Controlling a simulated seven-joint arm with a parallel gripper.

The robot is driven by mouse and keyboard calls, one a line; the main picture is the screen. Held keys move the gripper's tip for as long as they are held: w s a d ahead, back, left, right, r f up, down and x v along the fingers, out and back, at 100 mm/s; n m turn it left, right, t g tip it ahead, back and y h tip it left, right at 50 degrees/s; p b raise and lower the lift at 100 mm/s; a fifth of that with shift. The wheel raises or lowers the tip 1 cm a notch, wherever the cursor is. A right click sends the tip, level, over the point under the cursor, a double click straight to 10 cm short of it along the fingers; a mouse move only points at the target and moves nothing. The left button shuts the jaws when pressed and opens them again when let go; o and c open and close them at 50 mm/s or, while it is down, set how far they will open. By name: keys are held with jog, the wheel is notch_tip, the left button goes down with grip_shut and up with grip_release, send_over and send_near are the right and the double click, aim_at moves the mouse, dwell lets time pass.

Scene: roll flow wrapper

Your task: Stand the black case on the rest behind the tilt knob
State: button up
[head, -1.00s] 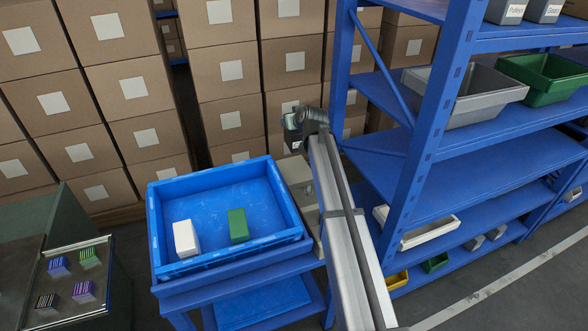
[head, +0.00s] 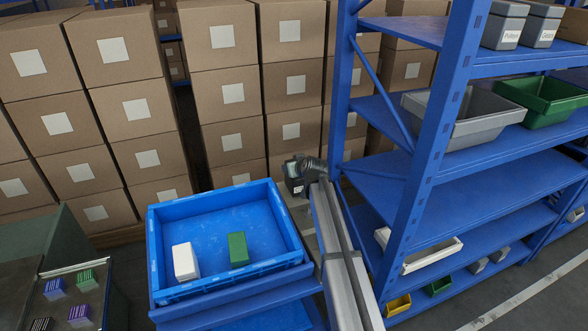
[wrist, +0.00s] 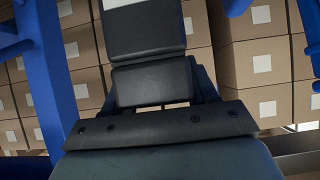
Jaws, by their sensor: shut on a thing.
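My gripper (head: 294,182) is at the far end of my arm, beyond the right back corner of the blue tray and left of the blue shelf rack. It is shut on a dark block, which I take to be the black case (wrist: 145,35); in the wrist view the block stands out past the gripper's dark crossbar. In the head view it is small, and the gripper and arm partly hide it. I cannot make out the tilt knob or the rest in either view.
The blue tray (head: 160,245) holds a white block (head: 185,262) and a green block (head: 238,248). Stacked cartons (head: 231,93) stand behind. The blue rack (head: 435,150) is close on the right. A dark panel (head: 105,312) at lower left carries small coloured blocks.

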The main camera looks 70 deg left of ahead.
jog(key=shift+f, duration=0.25)
jog(key=shift+f, duration=0.1)
jog(key=o, duration=1.2)
jog(key=v, duration=1.2)
jog(key=shift+d, duration=0.1)
